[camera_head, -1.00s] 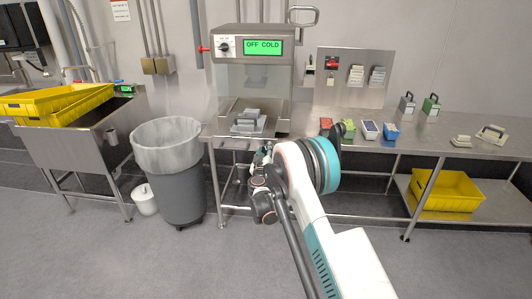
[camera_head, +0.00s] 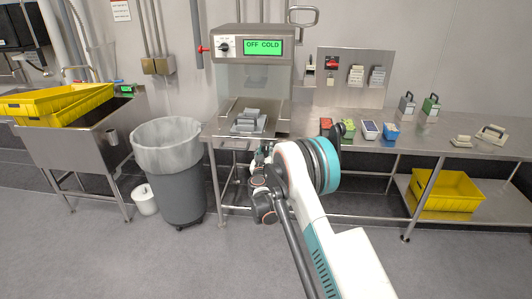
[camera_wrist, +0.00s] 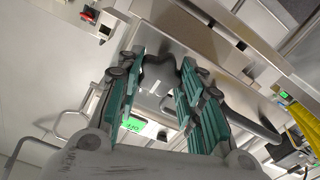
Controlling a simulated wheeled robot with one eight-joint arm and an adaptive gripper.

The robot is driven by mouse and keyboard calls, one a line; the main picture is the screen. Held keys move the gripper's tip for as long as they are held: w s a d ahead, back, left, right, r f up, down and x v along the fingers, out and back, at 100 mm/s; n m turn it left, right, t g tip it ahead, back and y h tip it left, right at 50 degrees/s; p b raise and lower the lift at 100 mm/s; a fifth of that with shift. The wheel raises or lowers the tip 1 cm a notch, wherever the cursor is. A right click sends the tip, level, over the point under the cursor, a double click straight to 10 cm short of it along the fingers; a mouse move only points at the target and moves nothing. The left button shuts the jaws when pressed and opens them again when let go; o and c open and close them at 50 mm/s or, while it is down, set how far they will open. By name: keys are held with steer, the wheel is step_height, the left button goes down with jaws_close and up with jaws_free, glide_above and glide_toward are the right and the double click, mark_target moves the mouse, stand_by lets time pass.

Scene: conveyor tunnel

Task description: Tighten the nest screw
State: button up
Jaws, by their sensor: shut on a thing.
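The sealing machine (camera_head: 252,46) stands at the left end of the steel table, its display reading OFF COLD. A grey nest (camera_head: 247,124) with pale pieces on it sits on the machine's shelf. My gripper (camera_wrist: 162,62) is at the front of the machine, just below the nest. In the wrist view its teal fingers stand on both sides of a dark part (camera_wrist: 158,66), which I take to be the nest screw, and are shut on it. The screw's thread and seating are hidden.
A grey bin (camera_head: 180,188) stands left of the machine, beside a sink with yellow crates (camera_head: 65,105). Small coloured boxes (camera_head: 369,130) lie on the table to the right. A yellow crate (camera_head: 447,190) sits on the lower shelf. The floor in front is clear.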

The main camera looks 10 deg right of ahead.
steer(key=o, duration=1.1)
steer(key=shift+f, duration=0.1)
steer(key=shift+c, duration=0.2)
steer(key=shift+s, duration=0.1)
steer(key=v, duration=1.1)
steer(key=shift+s, duration=0.35)
steer(key=shift+a, duration=0.15)
